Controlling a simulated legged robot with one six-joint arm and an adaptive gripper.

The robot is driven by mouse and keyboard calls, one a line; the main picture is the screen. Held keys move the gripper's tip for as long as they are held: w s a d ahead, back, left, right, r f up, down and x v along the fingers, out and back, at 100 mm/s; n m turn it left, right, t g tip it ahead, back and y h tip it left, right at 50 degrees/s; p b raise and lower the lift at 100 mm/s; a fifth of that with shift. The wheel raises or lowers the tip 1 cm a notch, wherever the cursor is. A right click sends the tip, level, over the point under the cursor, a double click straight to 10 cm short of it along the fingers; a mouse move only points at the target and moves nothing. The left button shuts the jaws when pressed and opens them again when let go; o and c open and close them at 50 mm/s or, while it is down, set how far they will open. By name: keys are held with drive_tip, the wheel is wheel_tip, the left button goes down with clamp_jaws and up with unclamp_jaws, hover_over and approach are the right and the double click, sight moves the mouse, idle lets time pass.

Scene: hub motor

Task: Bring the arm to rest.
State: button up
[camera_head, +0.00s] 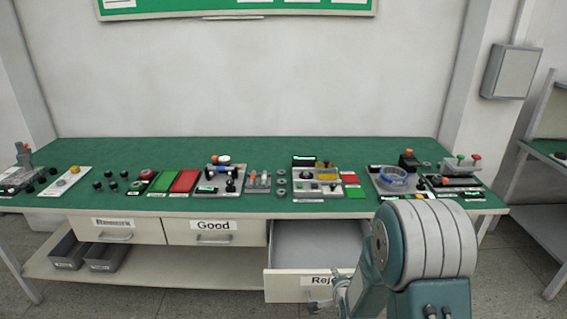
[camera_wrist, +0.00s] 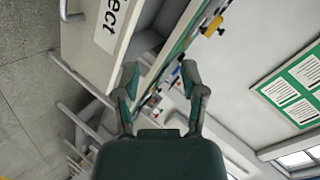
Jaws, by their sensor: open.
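My gripper (camera_wrist: 161,82) shows in the wrist view with its two green fingers apart and nothing between them. The front of the Reject drawer (camera_wrist: 92,25) is close beside it, tilted in that view. In the head view my arm stands at the lower right, bent in front of the bench, and covers part of the Reject drawer (camera_head: 287,287). That drawer is pulled out and the visible part of its inside looks empty.
The green-topped bench (camera_head: 250,150) carries several fixtures, buttons and red and green plates. The Rework drawer (camera_head: 115,231) and Good drawer (camera_head: 214,232) are shut. Grey bins (camera_head: 102,257) stand on the lower shelf. A wall box (camera_head: 511,72) hangs at the right.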

drive_tip(key=s+r+n+g, duration=0.25)
drive_tip(key=s+r, duration=0.35)
drive_tip(key=r, duration=0.3)
drive_tip(key=s+r+n+g, duration=0.1)
drive_tip(key=s+r+n, duration=0.35)
drive_tip(key=r, duration=0.45)
drive_tip(key=s+r+n+g, duration=0.1)
drive_tip(key=s+r+n, duration=0.1)
drive_tip(key=s, duration=0.8)
drive_tip(key=s+r+n+g, duration=0.2)
drive_tip(key=s+r+n, duration=0.1)
drive_tip(key=s, duration=0.7)
drive_tip(key=shift+r, duration=0.85)
